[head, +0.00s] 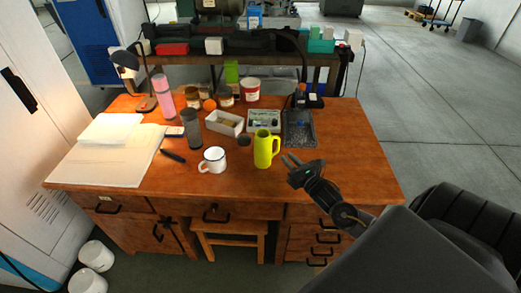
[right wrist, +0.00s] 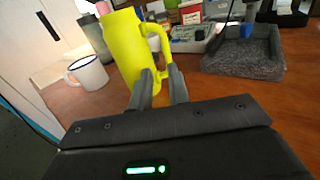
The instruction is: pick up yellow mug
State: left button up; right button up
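The yellow mug (head: 263,151) is a tall, bright yellow-green vessel standing upright on the wooden desk, its handle on the right side. It also fills the upper middle of the right wrist view (right wrist: 122,48). My right gripper (head: 286,158) is just right of the mug, low by its handle. In the right wrist view its two fingers (right wrist: 162,76) are apart, with the lower handle showing between them. I cannot tell whether they touch it. My left gripper is in neither view.
A white mug (head: 212,160) stands left of the yellow mug. Behind are a grey tray (head: 299,140), a white box (head: 224,122) and a dark grey cup (head: 191,128). Papers (head: 100,165) cover the left side. The desk's front right corner (head: 370,180) is clear.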

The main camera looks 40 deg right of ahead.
aim_at(278, 146)
jog(key=w, duration=0.1)
jog(key=w+d+b, duration=0.1)
jog(key=w, duration=0.1)
jog(key=shift+d+f, duration=0.2)
jog(key=shift+f, duration=0.05)
jog(key=shift+w+a+r+b, duration=0.1)
jog(key=shift+w+b, duration=0.3)
jog(key=shift+w, duration=0.05)
jog(key=w+b, duration=0.2)
jog(key=w, duration=0.1)
jog(key=shift+w+f+b, duration=0.3)
jog(key=shift+f, duration=0.05)
jog(key=shift+w, duration=0.7)
jog(key=shift+r, duration=0.2)
jog(key=shift+d, duration=0.2)
grip_shut()
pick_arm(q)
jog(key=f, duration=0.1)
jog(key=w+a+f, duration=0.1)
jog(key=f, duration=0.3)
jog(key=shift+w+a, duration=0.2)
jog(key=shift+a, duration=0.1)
